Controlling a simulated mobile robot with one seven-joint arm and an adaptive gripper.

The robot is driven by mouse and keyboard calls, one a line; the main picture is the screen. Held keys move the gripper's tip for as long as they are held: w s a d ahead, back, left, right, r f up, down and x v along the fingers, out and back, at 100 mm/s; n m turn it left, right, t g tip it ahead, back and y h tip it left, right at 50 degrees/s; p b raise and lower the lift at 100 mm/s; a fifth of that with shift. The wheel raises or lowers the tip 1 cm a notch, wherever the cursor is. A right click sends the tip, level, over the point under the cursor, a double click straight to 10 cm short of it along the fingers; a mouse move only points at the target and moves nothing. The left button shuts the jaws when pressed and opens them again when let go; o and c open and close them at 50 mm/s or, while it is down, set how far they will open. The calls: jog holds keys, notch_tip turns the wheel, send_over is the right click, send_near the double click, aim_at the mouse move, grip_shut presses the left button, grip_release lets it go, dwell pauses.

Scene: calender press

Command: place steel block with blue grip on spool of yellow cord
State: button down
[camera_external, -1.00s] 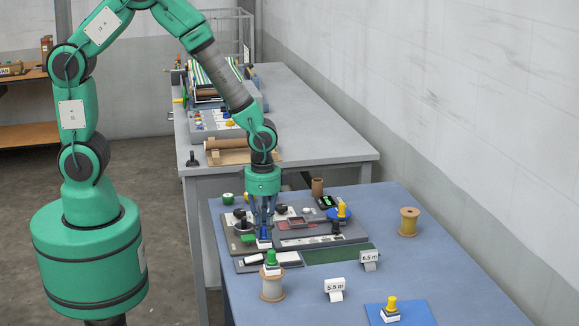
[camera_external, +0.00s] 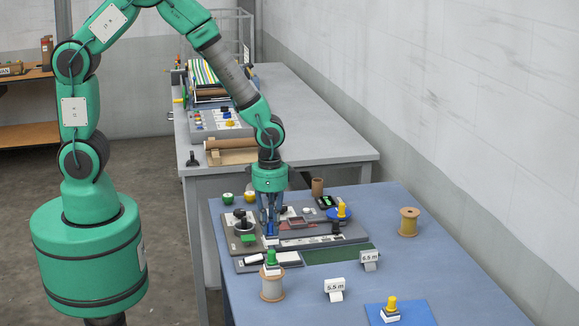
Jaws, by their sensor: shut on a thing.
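My gripper (camera_external: 270,225) points down over the grey board and is shut on the steel block with blue grip (camera_external: 271,239). The block is upright, low over the front part of the board; I cannot tell whether it touches the board. The fingers hide part of the blue grip. The spool of yellow cord (camera_external: 409,222) stands upright at the right of the blue table, apart from my gripper, with nothing on its top.
A pale spool (camera_external: 272,287) in front carries a green-gripped block (camera_external: 271,261). A yellow-gripped block (camera_external: 391,308) sits on a blue mat (camera_external: 420,312). Two "5.5 m"-like signs (camera_external: 334,287) (camera_external: 369,259) stand between. The table around the yellow spool is clear.

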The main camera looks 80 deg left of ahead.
jog(key=w+a+r+p, duration=0.1)
jog(key=w+r+p, duration=0.1)
jog(key=w, duration=0.8)
jog(key=w+a+r+p, duration=0.2)
jog(key=w+p, duration=0.3)
jog(key=w, duration=0.5)
jog(key=w+a+r+p, duration=0.2)
jog(key=w+r+p, duration=0.1)
jog(key=w, duration=0.7)
jog(key=shift+w+a+p, duration=0.2)
jog(key=shift+w+p, duration=0.1)
jog(key=shift+p, duration=0.25)
jog(key=shift+w, duration=0.1)
jog(key=p, duration=0.3)
send_over(410, 211)
jog(key=shift+d+f, duration=0.1)
jog(key=shift+f, duration=0.6)
jog(key=shift+f, duration=1.75)
